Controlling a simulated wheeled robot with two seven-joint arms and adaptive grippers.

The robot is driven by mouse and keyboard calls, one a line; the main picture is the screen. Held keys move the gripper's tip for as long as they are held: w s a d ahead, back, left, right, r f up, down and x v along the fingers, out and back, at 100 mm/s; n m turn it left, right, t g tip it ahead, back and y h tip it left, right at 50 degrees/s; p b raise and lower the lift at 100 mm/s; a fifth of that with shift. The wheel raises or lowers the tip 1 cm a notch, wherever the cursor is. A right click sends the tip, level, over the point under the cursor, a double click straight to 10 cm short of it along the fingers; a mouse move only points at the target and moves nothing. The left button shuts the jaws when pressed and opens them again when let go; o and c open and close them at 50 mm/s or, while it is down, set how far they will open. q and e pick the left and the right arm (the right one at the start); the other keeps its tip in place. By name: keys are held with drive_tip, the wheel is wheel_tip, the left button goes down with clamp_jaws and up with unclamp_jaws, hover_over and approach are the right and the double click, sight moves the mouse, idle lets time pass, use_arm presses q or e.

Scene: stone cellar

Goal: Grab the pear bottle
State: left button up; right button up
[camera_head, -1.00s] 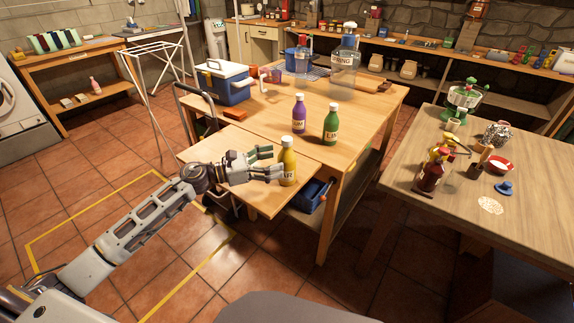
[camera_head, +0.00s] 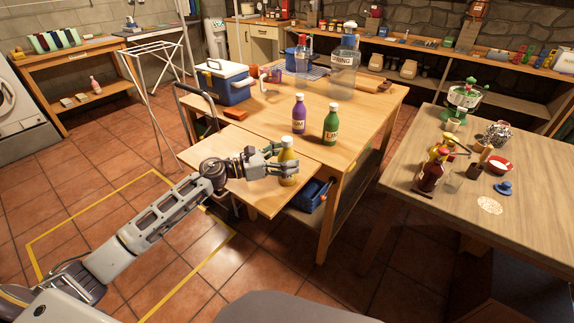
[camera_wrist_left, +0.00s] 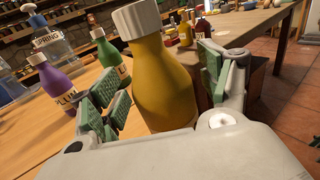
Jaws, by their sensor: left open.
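The pear bottle (camera_head: 287,158) is yellow with a white cap and stands upright near the front edge of the wooden table. My left gripper (camera_head: 277,166) is open, with its fingers on either side of the bottle and partly covering its label. In the left wrist view the yellow bottle (camera_wrist_left: 160,75) stands between the green-padded fingers of the gripper (camera_wrist_left: 165,95). A gap shows on the left side; contact on the right cannot be told. My right gripper is not in view.
A purple plum bottle (camera_head: 299,114) and a green bottle (camera_head: 331,124) stand just behind on the same table (camera_head: 255,150). A cooler box (camera_head: 224,82) and a big clear jug (camera_head: 344,68) stand farther back. A second table (camera_head: 440,205) with bottles is to the right.

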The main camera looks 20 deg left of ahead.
sight(287, 138)
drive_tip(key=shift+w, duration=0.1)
use_arm(q)
drive_tip(key=c, duration=1.5)
drive_tip(key=shift+r, duration=0.15)
drive_tip(key=shift+r, duration=0.5)
drive_tip(key=shift+r+p, duration=0.85)
drive_tip(key=shift+r, duration=3.55)
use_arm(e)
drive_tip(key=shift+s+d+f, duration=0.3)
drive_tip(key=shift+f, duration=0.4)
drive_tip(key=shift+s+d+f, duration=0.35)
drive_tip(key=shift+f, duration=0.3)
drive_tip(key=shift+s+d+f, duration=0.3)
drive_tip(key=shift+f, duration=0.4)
